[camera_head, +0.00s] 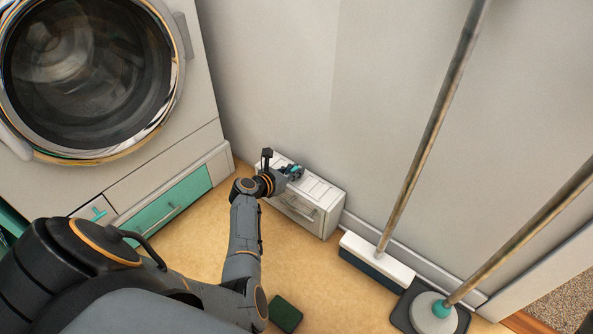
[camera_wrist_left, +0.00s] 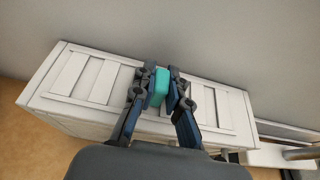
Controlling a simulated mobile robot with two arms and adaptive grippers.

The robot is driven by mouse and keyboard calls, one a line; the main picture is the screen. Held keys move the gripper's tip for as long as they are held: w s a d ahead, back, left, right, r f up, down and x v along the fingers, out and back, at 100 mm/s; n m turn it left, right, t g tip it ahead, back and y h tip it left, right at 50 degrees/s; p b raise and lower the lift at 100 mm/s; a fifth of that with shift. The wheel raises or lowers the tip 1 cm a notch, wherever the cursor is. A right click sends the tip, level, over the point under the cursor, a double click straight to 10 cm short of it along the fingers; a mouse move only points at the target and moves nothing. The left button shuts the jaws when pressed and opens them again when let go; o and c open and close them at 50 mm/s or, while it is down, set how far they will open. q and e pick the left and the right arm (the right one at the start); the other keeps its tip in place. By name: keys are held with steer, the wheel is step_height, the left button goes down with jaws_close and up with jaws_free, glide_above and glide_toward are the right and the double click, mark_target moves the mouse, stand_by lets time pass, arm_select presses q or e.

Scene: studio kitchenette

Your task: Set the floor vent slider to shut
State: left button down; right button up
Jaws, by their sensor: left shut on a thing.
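The floor vent (camera_head: 319,197) is a low white box against the wall, with slotted panels on top and a handle on its front. It also shows in the left wrist view (camera_wrist_left: 95,82). Its teal slider knob (camera_wrist_left: 158,87) stands near the middle of the top. My left gripper (camera_head: 291,172) is over the vent top, its fingers on either side of the knob. In the left wrist view my left gripper (camera_wrist_left: 160,90) is shut on the knob. The fingers partly hide the slider's track. My right gripper is not in view.
A washing machine (camera_head: 150,180) with a teal drawer (camera_head: 167,206) stands at the left. A broom (camera_head: 378,260) and a plunger-like tool (camera_head: 433,314) stand at the right. A dark green block (camera_head: 285,314) lies on the tan floor (camera_head: 310,270), which is otherwise clear before the vent.

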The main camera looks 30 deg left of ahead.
arm_select(q)
steer(key=c, duration=1.3)
jaws_free()
steer(key=shift+a, duration=0.3)
steer(key=v, duration=1.2)
steer(key=shift+d, duration=0.1)
